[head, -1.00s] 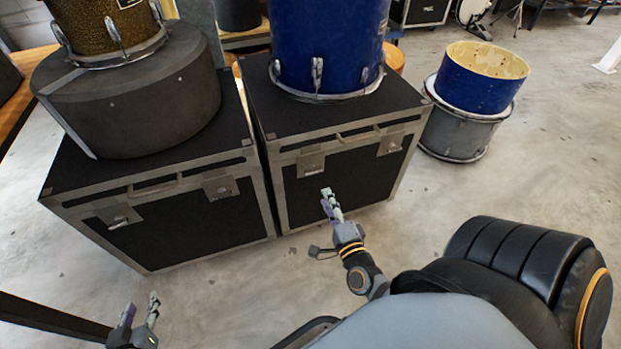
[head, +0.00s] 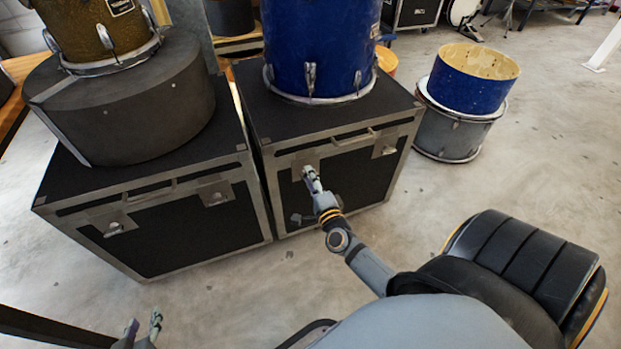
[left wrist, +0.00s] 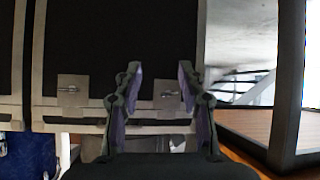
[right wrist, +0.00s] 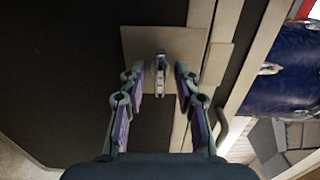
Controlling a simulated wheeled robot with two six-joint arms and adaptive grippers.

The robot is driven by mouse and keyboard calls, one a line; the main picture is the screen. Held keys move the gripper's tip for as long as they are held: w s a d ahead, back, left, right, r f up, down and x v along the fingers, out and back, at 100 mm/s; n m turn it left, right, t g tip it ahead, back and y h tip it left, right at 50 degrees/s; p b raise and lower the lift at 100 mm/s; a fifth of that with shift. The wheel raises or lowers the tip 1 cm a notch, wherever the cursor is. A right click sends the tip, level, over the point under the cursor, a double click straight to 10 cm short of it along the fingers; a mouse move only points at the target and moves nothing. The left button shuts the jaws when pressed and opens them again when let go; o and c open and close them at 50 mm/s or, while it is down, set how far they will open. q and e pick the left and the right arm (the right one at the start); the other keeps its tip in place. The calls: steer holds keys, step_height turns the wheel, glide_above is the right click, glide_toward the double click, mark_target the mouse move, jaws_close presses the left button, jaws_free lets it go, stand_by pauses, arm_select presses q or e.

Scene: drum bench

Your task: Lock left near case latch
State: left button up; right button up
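Two black cases with metal edges stand side by side, the left case (head: 170,235) and the right case (head: 350,180). The left case's front has a left latch (head: 115,225) and a right latch (head: 216,196); both plates also show in the left wrist view. My right gripper (head: 311,180) is at the left latch of the right case. In the right wrist view, its open fingers stand either side of that latch's narrow metal piece (right wrist: 160,75), with gaps visible. My left gripper (head: 143,327) is open and empty, low and apart from the left case.
A blue drum (head: 318,50) stands on the right case. A round dark case (head: 130,105) with a gold drum (head: 100,30) sits on the left case. A smaller blue drum (head: 473,80) rests on a grey drum at right. The floor ahead is clear.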

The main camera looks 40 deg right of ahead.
jaws_close()
arm_select(q)
steer(key=s+d+f+g+p, duration=0.1)
steer(key=s+f+g+p, duration=0.1)
steer(key=s+f+g, duration=0.5)
steer(key=s+a+r+g+y+p, duration=0.1)
steer(key=s+a+r+g+p, duration=0.15)
steer(key=s+r+p, duration=0.4)
steer(key=a+f+p, duration=0.4)
steer(key=f, duration=1)
steer(key=shift+f+y+p, duration=0.35)
steer(key=shift+y, duration=0.05)
arm_select(e)
steer(key=shift+n, duration=8.6)
steer(key=shift+f, duration=0.1)
